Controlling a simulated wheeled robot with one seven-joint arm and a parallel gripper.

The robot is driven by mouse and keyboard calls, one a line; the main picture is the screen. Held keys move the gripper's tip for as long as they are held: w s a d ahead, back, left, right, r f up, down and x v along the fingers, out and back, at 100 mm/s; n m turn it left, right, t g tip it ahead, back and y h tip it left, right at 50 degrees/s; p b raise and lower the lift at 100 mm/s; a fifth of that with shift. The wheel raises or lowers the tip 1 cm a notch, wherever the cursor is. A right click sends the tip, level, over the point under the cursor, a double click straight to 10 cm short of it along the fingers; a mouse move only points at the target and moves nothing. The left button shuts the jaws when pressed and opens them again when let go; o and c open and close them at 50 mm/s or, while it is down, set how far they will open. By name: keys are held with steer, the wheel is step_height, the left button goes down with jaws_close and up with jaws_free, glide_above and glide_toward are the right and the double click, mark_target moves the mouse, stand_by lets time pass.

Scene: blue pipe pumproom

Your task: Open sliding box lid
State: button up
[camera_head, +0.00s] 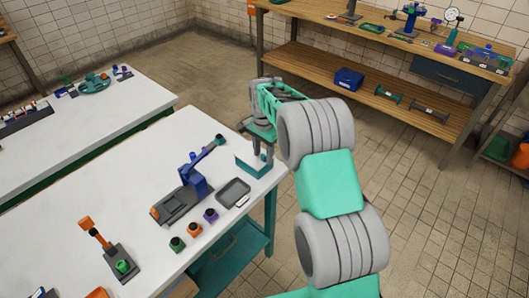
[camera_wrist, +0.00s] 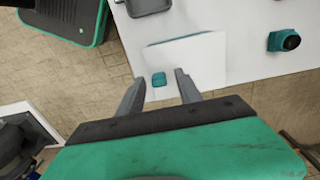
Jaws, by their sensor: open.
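The teal box (camera_head: 246,169) stands near the right corner of the white table, partly hidden by my gripper in the camera_head view. In the camera_wrist view its pale lid (camera_wrist: 188,58) lies below my gripper, with a strip of teal rim along the far side. A small teal tab (camera_wrist: 159,79) is at the near end of the lid. My gripper (camera_wrist: 161,73) is open, with one finger to each side of the tab in the picture. I cannot tell whether the fingers touch it. In the camera_head view my gripper (camera_head: 261,150) hangs over the box.
A dark tray (camera_head: 233,192) sits beside the box. A blue clamp-like tool (camera_head: 190,185) with a dark-ended arm stands farther left, with small coloured blocks (camera_head: 194,229) in front. The table edge is close on the right, with open floor beyond.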

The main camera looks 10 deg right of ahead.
steer(key=shift+c, duration=0.4)
jaws_close()
stand_by(0.9)
